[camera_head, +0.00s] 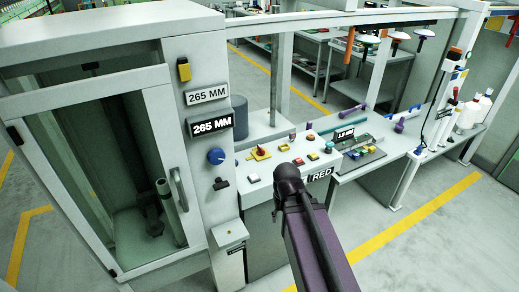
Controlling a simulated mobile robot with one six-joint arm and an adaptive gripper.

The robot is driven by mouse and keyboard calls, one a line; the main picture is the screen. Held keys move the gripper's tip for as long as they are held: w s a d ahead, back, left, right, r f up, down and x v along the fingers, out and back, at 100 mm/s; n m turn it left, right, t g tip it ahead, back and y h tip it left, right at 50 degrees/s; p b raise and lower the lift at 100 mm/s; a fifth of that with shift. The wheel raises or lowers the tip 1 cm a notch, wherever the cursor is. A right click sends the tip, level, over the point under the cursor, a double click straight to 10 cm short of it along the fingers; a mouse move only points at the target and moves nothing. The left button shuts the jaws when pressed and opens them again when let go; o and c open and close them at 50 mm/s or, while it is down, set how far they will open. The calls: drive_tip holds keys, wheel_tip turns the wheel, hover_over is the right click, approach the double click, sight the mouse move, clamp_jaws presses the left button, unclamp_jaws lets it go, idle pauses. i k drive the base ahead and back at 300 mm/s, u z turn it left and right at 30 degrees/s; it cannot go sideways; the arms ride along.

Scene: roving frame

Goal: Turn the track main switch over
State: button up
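A red and yellow rotary switch (260,153) sits on the light bench top, right of the cabinet column. A round blue knob (216,156) is on the front of that column, below the black "265 MM" sign. No readable label names either as the track main switch, so I cannot tell which it is. My dark purple arm rises from the bottom edge to a rounded black joint in front of the bench. I cannot make out my gripper or its fingers. The arm covers part of the bench front beside the "RED" sign (321,175).
A glass-doored cabinet (105,150) stands at the left, its handle (180,190) facing out. Several buttons lie along the bench, with a dark panel of coloured buttons (362,156) further right. White bottles (470,112) stand at the far right. Open floor (440,245) lies at lower right.

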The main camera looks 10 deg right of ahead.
sight(261, 151)
drive_tip(key=z, duration=0.05)
drive_tip(key=i, duration=1)
drive_tip(key=u, duration=0.05)
